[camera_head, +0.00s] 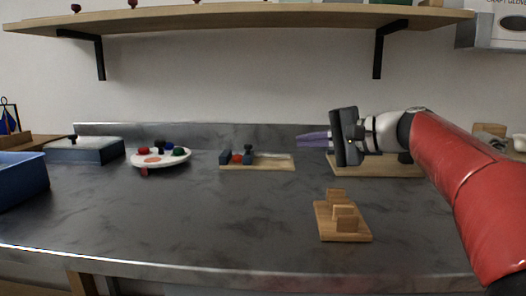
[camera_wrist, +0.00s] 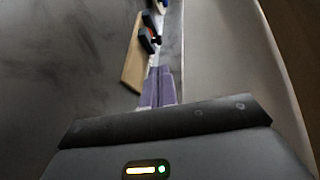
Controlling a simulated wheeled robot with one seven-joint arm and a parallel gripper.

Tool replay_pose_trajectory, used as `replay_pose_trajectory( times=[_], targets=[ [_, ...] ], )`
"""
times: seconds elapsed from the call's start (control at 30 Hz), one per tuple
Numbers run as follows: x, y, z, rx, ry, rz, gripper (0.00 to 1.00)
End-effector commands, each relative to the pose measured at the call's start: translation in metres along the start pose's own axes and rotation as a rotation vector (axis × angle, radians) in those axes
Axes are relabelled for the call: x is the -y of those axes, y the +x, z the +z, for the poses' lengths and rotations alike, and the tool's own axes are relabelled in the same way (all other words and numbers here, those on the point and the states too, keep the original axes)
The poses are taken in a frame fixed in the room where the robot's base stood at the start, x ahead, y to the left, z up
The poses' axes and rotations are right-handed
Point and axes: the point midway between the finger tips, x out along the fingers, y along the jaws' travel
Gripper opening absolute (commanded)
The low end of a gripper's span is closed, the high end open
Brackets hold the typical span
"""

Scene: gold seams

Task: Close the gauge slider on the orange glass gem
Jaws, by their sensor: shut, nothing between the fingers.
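The gauge is a light wooden board (camera_head: 275,162) on the bench, left of my gripper. It also shows in the wrist view (camera_wrist: 133,65). A dark blue block (camera_head: 225,157) stands at its left end. The small orange-red gem (camera_head: 237,158) sits between that block and the slider, a dark block with a black knob (camera_head: 248,149). Whether the slider touches the gem is too small to tell. My gripper (camera_head: 302,140), with purple fingers, is shut and empty, above the bench right of the gauge. The fingers also show in the wrist view (camera_wrist: 158,72).
A white round dish (camera_head: 139,162) with coloured pieces stands left of the gauge. A stepped wooden stand (camera_head: 342,236) is in front, and another wooden board (camera_head: 375,171) lies below my gripper. A blue bin (camera_head: 22,182) stands far left. The middle front of the bench is clear.

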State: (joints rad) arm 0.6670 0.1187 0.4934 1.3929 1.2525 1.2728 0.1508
Motion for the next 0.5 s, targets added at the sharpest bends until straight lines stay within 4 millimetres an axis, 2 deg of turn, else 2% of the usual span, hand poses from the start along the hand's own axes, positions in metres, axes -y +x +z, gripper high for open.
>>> replay_pose_trajectory(
  times=[0.3, 0.5],
  targets=[
    [0.000, 0.069, 0.001, 0.007, 0.001, 0.001, 0.00],
    [0.000, 0.103, 0.001, 0.005, 0.000, 0.001, 0.00]
  ],
)
